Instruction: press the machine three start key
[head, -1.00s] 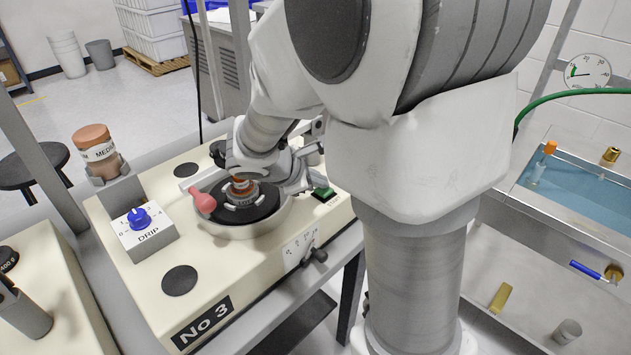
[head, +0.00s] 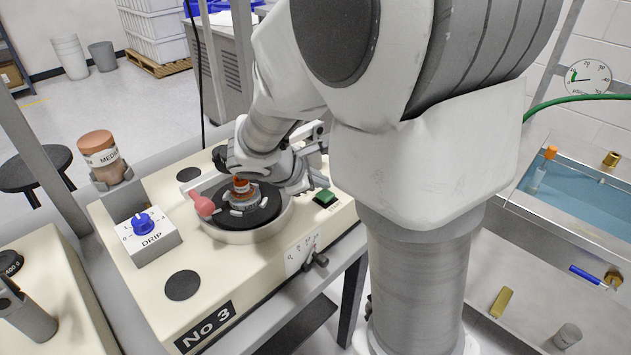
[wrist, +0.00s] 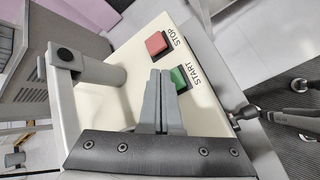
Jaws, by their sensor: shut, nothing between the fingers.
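The green START key (head: 325,198) is at the right side of the cream machine No 3 (head: 150,290). In the wrist view the green key (wrist: 180,79) lies just right of my gripper's fingertips (wrist: 160,74), with the START label beside it. My gripper is shut and empty, pointing down over the panel. A finger covers or borders the key's left edge; I cannot tell the height gap or any contact. The red STOP key (wrist: 156,43) is just above the fingertips in the wrist view. In the head view my wrist hides STOP and most of my gripper (head: 317,180).
A round polishing wheel (head: 240,215) with a pink-ended handle (head: 203,206) lies left of START. A DRIP box with a blue knob (head: 142,223) is farther left. A grey post and cylinder (wrist: 95,72) stand left of my fingers. A sink (head: 580,190) is at the right.

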